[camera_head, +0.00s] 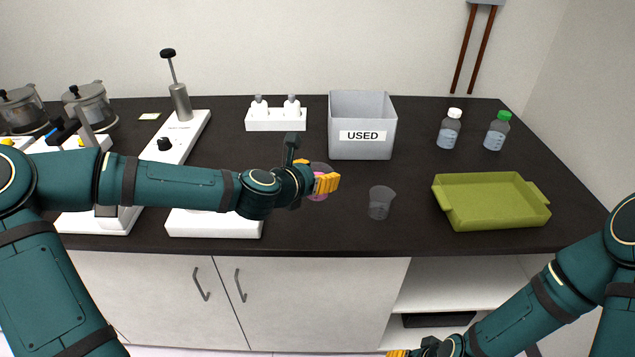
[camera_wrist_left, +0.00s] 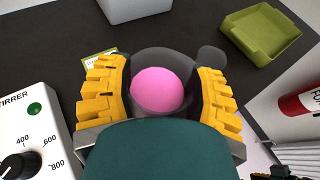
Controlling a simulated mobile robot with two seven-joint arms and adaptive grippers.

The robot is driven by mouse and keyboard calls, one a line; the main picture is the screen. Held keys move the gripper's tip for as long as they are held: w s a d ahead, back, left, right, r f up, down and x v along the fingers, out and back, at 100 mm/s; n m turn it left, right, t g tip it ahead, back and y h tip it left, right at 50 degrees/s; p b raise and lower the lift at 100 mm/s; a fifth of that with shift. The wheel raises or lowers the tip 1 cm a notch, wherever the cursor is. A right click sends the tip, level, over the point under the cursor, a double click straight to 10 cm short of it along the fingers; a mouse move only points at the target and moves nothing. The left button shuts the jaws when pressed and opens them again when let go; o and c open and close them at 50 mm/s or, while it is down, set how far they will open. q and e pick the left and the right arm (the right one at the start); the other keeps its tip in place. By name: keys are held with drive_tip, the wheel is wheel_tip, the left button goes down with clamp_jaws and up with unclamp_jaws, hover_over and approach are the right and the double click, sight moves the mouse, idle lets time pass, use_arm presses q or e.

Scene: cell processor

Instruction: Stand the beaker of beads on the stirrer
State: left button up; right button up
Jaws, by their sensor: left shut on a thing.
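The beaker of beads (camera_head: 317,168) is clear with pink contents, partly hidden behind my left gripper (camera_head: 322,180) in the head view. In the left wrist view the beaker (camera_wrist_left: 157,90) sits between the yellow fingers of my left gripper (camera_wrist_left: 160,95), which is shut on it. Whether it touches the counter is unclear. The white stirrer (camera_head: 213,228) is left of the gripper, its top mostly hidden by my left arm. Its dial panel (camera_wrist_left: 32,135) shows at left in the wrist view. My right gripper (camera_head: 398,353) barely shows at the bottom edge; its jaws are unclear.
An empty clear beaker (camera_head: 381,203) stands right of my left gripper. A grey USED bin (camera_head: 362,148) and a white bottle rack (camera_head: 275,122) stand behind. A green tray (camera_head: 492,222) and two bottles (camera_head: 449,130) (camera_head: 497,132) are at right. The counter's front edge is close.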

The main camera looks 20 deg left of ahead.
use_arm(q)
drive_tip(key=shift+r, duration=0.1)
drive_tip(key=o, duration=0.4)
drive_tip(key=shift+c, duration=0.2)
drive_tip(key=c, duration=0.4)
drive_tip(key=shift+c, duration=0.2)
drive_tip(key=s+a+r+p, duration=0.1)
drive_tip(key=a+r+p, duration=0.15)
drive_tip(key=a, duration=0.75)
drive_tip(key=s+a+r+n+y+p, duration=0.1)
drive_tip(key=a+p, duration=0.2)
drive_tip(key=a, duration=0.6)
drive_tip(key=s+a+r+p, duration=0.2)
drive_tip(key=a, duration=0.8)
drive_tip(key=shift+w+f+b, duration=0.1)
drive_tip(key=shift+f+b, duration=0.9)
drive_tip(key=shift+f, duration=4.1)
drive_tip(key=shift+r, duration=0.1)
use_arm(e)
drive_tip(key=shift+t, duration=0.3)
drive_tip(key=r, duration=0.1)
drive_tip(key=w+r, duration=0.1)
drive_tip(key=r, duration=0.3)
drive_tip(key=shift+w+d+r, duration=0.15)
drive_tip(key=shift+w+r, duration=0.1)
drive_tip(key=shift+w, duration=0.1)
